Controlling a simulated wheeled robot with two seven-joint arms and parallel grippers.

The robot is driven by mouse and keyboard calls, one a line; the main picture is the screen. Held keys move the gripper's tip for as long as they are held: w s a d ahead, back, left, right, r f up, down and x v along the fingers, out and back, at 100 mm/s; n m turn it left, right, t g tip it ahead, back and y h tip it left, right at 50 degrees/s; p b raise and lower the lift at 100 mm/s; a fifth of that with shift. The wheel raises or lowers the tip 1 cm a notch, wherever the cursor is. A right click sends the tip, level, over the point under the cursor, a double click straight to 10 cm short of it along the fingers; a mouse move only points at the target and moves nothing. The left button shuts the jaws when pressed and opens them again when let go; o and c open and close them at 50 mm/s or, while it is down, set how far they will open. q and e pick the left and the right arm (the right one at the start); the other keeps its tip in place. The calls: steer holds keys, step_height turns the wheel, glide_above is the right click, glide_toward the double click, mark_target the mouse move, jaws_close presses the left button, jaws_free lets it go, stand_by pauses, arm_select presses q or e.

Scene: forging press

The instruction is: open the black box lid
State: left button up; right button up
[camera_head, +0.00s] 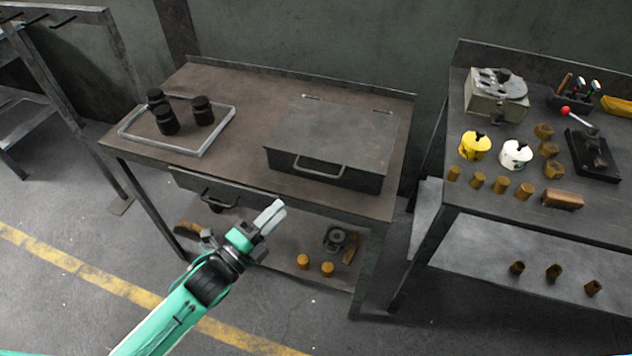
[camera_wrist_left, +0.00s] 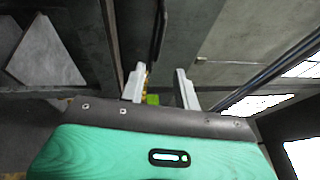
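The black box (camera_head: 345,182) sits on the right half of the brown worktable in the head view. Its flat lid (camera_head: 340,132) is closed, with two small hinges at the back edge. A bar handle (camera_head: 318,168) is on the front. My left gripper (camera_head: 272,214) is in front of the table's front edge, to the lower left of the box and apart from it. In the left wrist view its two fingers (camera_wrist_left: 162,88) stand apart with nothing visible between them. My right gripper is in neither view.
A grey tray (camera_head: 190,154) with several dark cylinders stands on the table's left. Below the table edge is a drawer (camera_head: 222,190) with a handle. A lower shelf (camera_head: 285,246) holds small parts. A second bench (camera_head: 470,215) with tools and canisters stands at right.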

mark_target(315, 173)
arm_select(q)
steer(key=p+x, duration=0.2)
steer(key=x, duration=1)
steer(key=shift+w, duration=0.25)
steer(key=shift+w+d, duration=0.5)
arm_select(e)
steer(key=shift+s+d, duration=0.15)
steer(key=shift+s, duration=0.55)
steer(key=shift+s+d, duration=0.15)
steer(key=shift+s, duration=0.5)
arm_select(q)
jaws_close()
